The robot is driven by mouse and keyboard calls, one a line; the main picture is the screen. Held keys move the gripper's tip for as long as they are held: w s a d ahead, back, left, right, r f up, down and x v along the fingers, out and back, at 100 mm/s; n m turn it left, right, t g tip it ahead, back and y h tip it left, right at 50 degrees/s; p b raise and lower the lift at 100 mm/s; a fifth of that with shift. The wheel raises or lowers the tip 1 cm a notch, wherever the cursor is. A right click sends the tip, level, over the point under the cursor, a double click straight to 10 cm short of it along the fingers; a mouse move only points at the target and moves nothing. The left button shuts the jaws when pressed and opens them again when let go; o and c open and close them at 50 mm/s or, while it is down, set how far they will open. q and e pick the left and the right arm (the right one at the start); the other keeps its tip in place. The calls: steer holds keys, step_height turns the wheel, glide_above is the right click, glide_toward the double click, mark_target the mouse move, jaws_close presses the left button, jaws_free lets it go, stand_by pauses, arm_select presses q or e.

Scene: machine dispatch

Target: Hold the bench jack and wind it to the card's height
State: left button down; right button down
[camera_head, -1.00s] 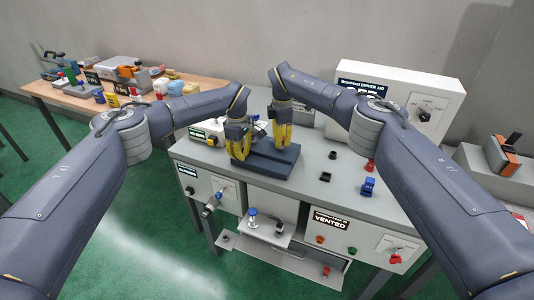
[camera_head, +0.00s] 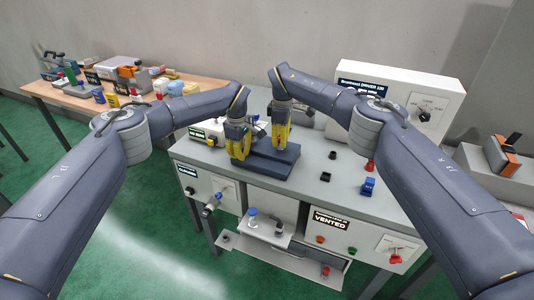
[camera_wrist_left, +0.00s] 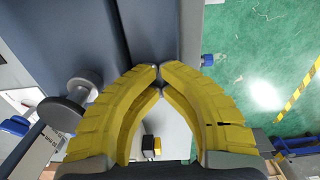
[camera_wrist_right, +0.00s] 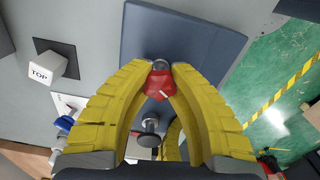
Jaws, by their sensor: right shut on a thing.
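The bench jack (camera_head: 272,160), a dark blue block with a flat plate, sits on the grey bench. It fills the upper left of the left wrist view (camera_wrist_left: 100,35). My left gripper (camera_head: 238,155) is at its left end. Its yellow fingertips (camera_wrist_left: 159,68) nearly meet against the dark blue body, with nothing clearly visible between them. My right gripper (camera_head: 280,144) is over the jack's far side. It is shut on a red knob (camera_wrist_right: 158,85) with a grey tip, beside the blue plate. I cannot make out the card.
A white block marked TOP (camera_wrist_right: 46,66) and a grey round knob (camera_wrist_right: 150,130) are near my right gripper. A white driver box (camera_head: 400,95) stands at the back right. A blue part (camera_head: 368,186) and small dark parts lie on the bench's right. A wooden table (camera_head: 110,105) is at left.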

steer(key=m, duration=0.4)
steer(key=shift+a+r+m, duration=0.1)
steer(key=shift+m, duration=0.3)
steer(key=shift+m, duration=1.1)
steer(key=m, duration=0.2)
steer(key=shift+m, duration=0.4)
steer(key=shift+a, duration=0.1)
steer(key=shift+m, duration=1.9)
steer(key=shift+a, duration=0.2)
